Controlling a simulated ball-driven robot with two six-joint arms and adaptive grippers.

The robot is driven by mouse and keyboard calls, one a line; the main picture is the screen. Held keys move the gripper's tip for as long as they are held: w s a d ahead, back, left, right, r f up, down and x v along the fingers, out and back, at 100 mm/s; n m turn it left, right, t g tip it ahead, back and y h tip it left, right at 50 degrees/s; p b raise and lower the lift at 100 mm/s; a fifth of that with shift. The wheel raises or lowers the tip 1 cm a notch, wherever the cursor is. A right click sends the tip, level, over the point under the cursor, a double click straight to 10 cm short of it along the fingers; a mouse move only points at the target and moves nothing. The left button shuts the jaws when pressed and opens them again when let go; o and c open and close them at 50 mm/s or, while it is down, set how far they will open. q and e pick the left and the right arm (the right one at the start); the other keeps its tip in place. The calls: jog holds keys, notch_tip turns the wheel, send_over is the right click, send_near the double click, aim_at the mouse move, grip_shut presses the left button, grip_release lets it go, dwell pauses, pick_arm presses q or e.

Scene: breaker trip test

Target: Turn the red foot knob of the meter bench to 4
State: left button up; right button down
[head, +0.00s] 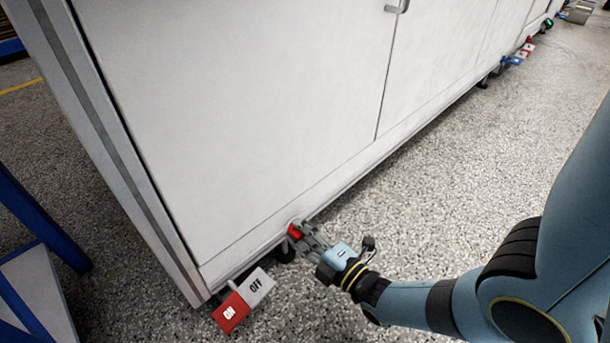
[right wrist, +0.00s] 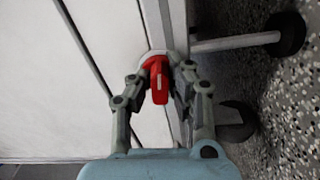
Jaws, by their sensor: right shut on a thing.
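The red foot knob (head: 295,231) is low on the front of the white meter bench (head: 240,100), near its left corner. My right gripper (head: 304,236) reaches it from the right and is shut on it. In the right wrist view the red knob (right wrist: 158,80), with a pale mark on its face, sits between the two fingers of my right gripper (right wrist: 160,88). Its number scale cannot be read. My left gripper is not in view.
A red and white ON/OFF pedal (head: 245,299) juts out at the bench's left corner. Dark feet (right wrist: 287,34) stand under the bench. A blue frame (head: 30,215) is at the left. Blue and red fittings (head: 515,58) show farther along the bench. The speckled floor in front is clear.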

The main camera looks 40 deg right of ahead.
jog(key=shift+n, duration=1)
jog(key=shift+n, duration=1)
jog(key=shift+n, duration=1)
jog(key=shift+f, duration=0.1)
jog(key=shift+s+n, duration=0.1)
jog(key=shift+n, duration=0.9)
